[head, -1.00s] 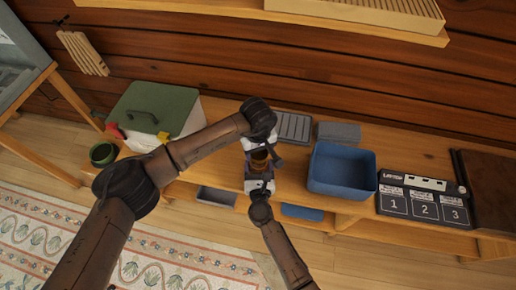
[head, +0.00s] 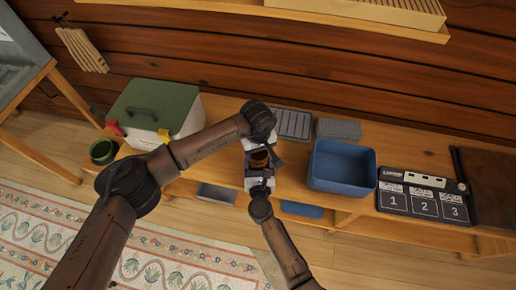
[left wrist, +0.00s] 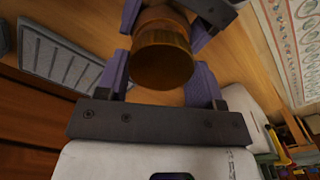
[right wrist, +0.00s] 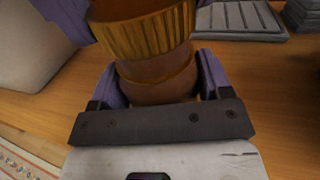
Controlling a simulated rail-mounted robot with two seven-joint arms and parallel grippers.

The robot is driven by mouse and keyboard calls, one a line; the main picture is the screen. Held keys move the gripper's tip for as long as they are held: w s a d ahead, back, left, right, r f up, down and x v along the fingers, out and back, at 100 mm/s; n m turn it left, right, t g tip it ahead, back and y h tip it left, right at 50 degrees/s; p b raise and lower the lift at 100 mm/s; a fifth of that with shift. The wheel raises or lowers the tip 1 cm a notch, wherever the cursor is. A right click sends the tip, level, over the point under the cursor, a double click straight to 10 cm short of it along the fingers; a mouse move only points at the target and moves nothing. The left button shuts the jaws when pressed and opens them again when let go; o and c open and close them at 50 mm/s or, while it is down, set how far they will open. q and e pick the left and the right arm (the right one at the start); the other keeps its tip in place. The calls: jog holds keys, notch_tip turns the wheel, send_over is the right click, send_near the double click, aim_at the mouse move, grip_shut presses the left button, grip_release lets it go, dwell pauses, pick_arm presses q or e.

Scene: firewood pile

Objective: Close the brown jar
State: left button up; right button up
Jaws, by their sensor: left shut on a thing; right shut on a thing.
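The brown jar (right wrist: 155,82) stands between the purple fingers of my right gripper (right wrist: 155,85), which is shut on its body. A ribbed golden-brown lid (right wrist: 150,32) sits at the jar's top in the right wrist view. My left gripper (left wrist: 170,85) is shut on the lid, which shows in the left wrist view (left wrist: 162,55). In the head view the lid (head: 260,158) shows as a small brown disc between both grippers, above the wooden bench. The lid is at the jar's mouth; whether it is fully seated I cannot tell.
A blue bin (head: 342,167) stands right of the grippers on the bench (head: 420,155). A grey ribbed tray (head: 292,124) and a grey block (head: 338,129) lie behind. A white box with a green lid (head: 155,105) and a green cup (head: 103,151) stand left.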

pick_arm(q)
jog(key=shift+f, duration=0.6)
pick_arm(e)
jog(key=c, duration=0.4)
pick_arm(q)
jog(key=m, duration=0.6)
jog(key=shift+d, duration=0.1)
pick_arm(e)
jog(key=shift+c, duration=0.2)
pick_arm(q)
jog(key=m, duration=0.7)
jog(key=shift+d, duration=0.15)
jog(key=o, duration=0.9)
jog(key=shift+r, duration=0.1)
jog(key=shift+r, duration=2.15)
